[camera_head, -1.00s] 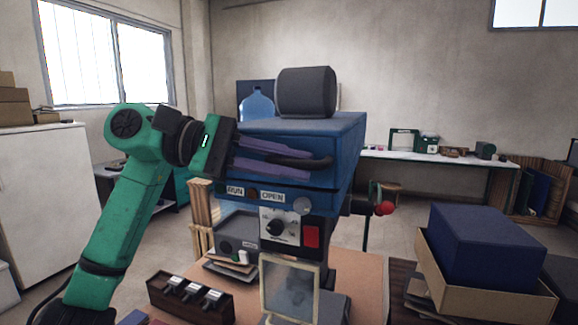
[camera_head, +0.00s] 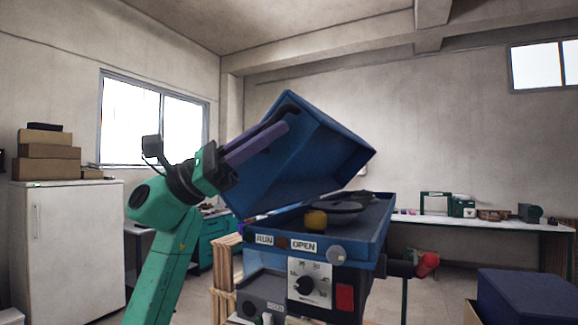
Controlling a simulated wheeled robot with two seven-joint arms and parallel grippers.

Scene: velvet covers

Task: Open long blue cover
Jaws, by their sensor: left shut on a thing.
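The long blue cover (camera_head: 312,152) is the hinged lid of a blue box. It stands tilted up, its near edge high and its far right side low, with a gap above the box body (camera_head: 375,232). My left gripper (camera_head: 282,128), with purple fingers, is at the cover's raised near edge, shut on its dark handle (camera_head: 268,121). The fingers partly hide the handle. Inside the open box I see a dark round part (camera_head: 345,207) and a small yellow part (camera_head: 316,220). My right gripper is not in view.
Below the box is a panel with a dial (camera_head: 306,285), a red switch (camera_head: 345,297) and RUN and OPEN labels. A red knob (camera_head: 428,263) sticks out right. A dark blue box (camera_head: 528,297) stands at lower right. A white cabinet (camera_head: 68,245) is at left.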

